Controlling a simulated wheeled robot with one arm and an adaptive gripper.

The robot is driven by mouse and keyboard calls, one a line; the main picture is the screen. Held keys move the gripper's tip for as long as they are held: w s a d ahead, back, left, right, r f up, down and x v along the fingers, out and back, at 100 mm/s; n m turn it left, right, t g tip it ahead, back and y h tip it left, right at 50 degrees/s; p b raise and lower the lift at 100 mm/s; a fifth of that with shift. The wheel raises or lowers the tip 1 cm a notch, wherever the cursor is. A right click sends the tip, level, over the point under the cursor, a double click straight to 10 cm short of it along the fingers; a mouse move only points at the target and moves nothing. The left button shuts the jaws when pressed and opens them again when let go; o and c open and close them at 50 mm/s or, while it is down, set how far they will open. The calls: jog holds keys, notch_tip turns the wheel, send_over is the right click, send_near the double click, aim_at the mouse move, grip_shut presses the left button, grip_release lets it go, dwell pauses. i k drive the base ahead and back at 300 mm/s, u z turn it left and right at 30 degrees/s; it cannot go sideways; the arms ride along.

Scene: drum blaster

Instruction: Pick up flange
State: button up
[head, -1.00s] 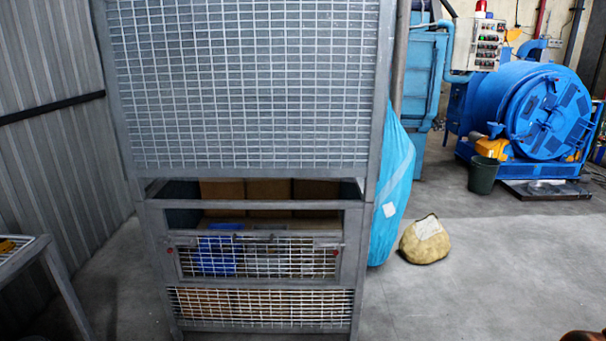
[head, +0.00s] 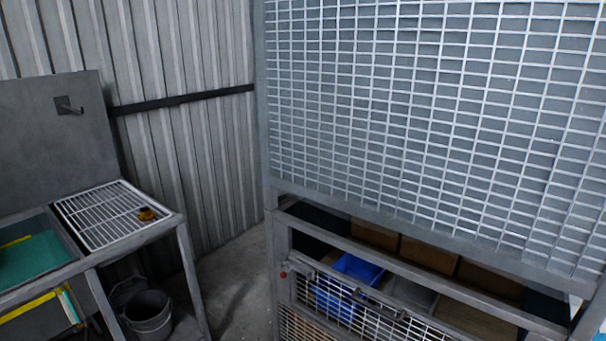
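A small brown-orange piece (head: 147,214), perhaps the flange, lies on the white grate top (head: 100,213) of a metal bench at the left in the head view. It sits near the right side of the grate and is too small to make out in detail. My gripper is not in view.
A tall mesh cage (head: 430,110) fills the right side, with a blue bin (head: 349,270) and brown boxes behind its lower mesh. A bucket (head: 149,314) stands on the floor by the bench. A strip of bare floor (head: 235,285) lies between bench and cage.

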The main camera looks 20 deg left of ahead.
aim_at(146, 214)
jog(key=u, duration=0.9)
jog(key=i, duration=0.85)
jog(key=u, duration=1.75)
jog(key=i, duration=1.45)
jog(key=u, duration=0.45)
